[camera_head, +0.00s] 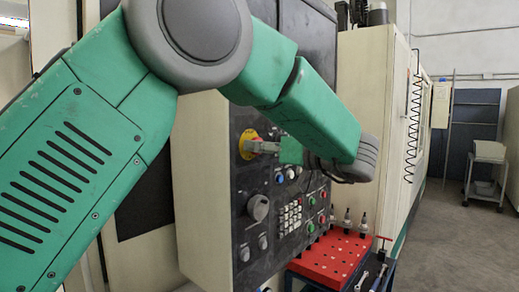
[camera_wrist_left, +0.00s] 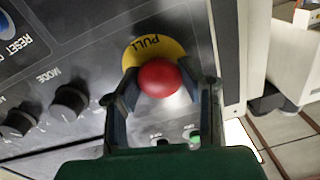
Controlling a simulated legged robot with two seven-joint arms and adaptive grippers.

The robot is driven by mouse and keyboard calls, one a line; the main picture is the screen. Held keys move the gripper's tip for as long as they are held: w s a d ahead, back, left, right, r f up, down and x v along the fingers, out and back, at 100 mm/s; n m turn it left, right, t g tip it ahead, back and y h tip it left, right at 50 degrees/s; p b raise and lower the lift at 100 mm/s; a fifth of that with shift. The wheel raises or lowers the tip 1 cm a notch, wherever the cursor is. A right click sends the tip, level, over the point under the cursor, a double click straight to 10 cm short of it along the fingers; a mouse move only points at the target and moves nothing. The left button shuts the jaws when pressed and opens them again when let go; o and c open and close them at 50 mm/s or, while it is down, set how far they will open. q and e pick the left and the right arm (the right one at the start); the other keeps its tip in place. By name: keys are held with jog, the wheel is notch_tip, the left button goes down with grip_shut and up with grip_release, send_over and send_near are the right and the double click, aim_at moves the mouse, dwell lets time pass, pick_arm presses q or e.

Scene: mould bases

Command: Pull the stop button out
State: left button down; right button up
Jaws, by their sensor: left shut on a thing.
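The red stop button (camera_wrist_left: 159,78) sits on a yellow plate (camera_wrist_left: 140,52) marked PULL on the black control panel, seen in the left wrist view. My left gripper (camera_wrist_left: 160,92) has one finger on each side of the button and is shut on it. In the head view the left gripper (camera_head: 262,147) reaches to the yellow plate (camera_head: 246,144) on the panel, and its fingers hide most of the button. Whether the button is in or out cannot be told. My right gripper is in neither view.
The control panel (camera_head: 280,235) carries several knobs, keys and buttons below the gripper. A mode knob (camera_wrist_left: 69,101) is left of the fingers. A red tool rack (camera_head: 330,262) with tool holders stands below right.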

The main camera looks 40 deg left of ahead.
pick_arm(q)
jog(key=shift+d+f, duration=0.2)
jog(key=shift+d, duration=0.05)
jog(key=c, duration=1.1)
grip_release()
jog(key=shift+o, duration=0.3)
jog(key=shift+w+d, duration=0.15)
jog(key=shift+w, duration=0.05)
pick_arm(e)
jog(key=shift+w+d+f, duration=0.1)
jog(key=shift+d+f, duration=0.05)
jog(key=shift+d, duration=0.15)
pick_arm(q)
jog(key=d, duration=1.1)
jog(key=shift+d, duration=0.4)
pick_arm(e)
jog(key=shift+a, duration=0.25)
